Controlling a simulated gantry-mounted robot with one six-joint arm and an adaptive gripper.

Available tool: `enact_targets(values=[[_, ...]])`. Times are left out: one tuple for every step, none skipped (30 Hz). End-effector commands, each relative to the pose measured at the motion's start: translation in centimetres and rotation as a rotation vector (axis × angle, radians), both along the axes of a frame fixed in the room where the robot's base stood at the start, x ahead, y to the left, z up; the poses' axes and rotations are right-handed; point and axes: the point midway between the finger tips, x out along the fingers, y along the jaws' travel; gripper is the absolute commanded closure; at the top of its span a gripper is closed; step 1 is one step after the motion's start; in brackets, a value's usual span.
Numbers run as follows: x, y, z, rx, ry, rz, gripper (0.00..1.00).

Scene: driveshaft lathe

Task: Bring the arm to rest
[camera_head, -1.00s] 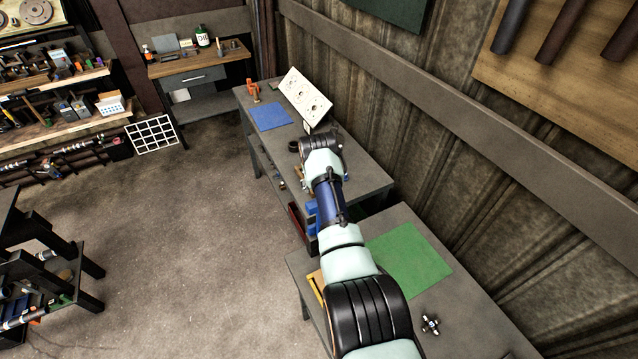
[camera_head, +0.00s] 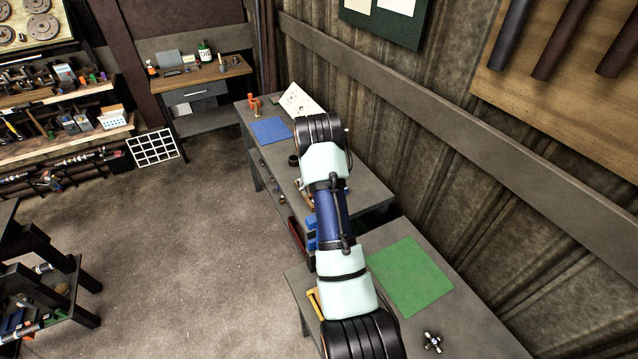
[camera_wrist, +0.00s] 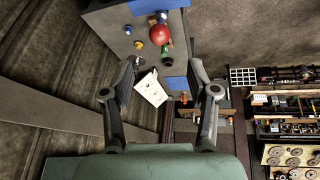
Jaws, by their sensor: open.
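My arm reaches out over the workbenches in the head view, its far bend above the back bench (camera_head: 368,182). My gripper is not distinguishable in the head view. In the wrist view my gripper (camera_wrist: 163,88) is open, with its two fingers spread apart and nothing between the tips touching them. Beyond the fingers, in the gap, a white panel with holes (camera_wrist: 150,90) shows at a distance. It also shows in the head view (camera_head: 297,100), partly behind my arm.
A green mat (camera_head: 410,276) and a small metal cross piece (camera_head: 432,342) lie on the near bench. A blue mat (camera_head: 270,130) and an orange item (camera_head: 254,106) are on the back bench. The plank wall (camera_head: 440,130) runs close on the right. Open floor (camera_head: 190,240) lies left.

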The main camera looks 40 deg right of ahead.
Motion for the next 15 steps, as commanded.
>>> enact_targets(values=[[0.0, 0.0, 0.0, 0.0, 0.0, 0.0, 0.41], [0.0, 0.0, 0.0, 0.0, 0.0, 0.0, 0.41], [0.0, 0.0, 0.0, 0.0, 0.0, 0.0, 0.41], [0.0, 0.0, 0.0, 0.0, 0.0, 0.0, 0.41], [0.0, 0.0, 0.0, 0.0, 0.0, 0.0, 0.41], [0.0, 0.0, 0.0, 0.0, 0.0, 0.0, 0.41], [0.0, 0.0, 0.0, 0.0, 0.0, 0.0, 0.41], [0.0, 0.0, 0.0, 0.0, 0.0, 0.0, 0.41], [0.0, 0.0, 0.0, 0.0, 0.0, 0.0, 0.41], [0.0, 0.0, 0.0, 0.0, 0.0, 0.0, 0.41], [0.0, 0.0, 0.0, 0.0, 0.0, 0.0, 0.41], [0.1, 0.2, -0.1, 0.0, -0.003, 0.003, 0.41], [0.2, 0.6, -0.2, -0.003, -0.01, 0.01, 0.41], [0.3, 1.3, -0.3, -0.006, -0.022, 0.018, 0.41], [0.5, 2.6, -0.6, -0.012, -0.045, 0.036, 0.41]])
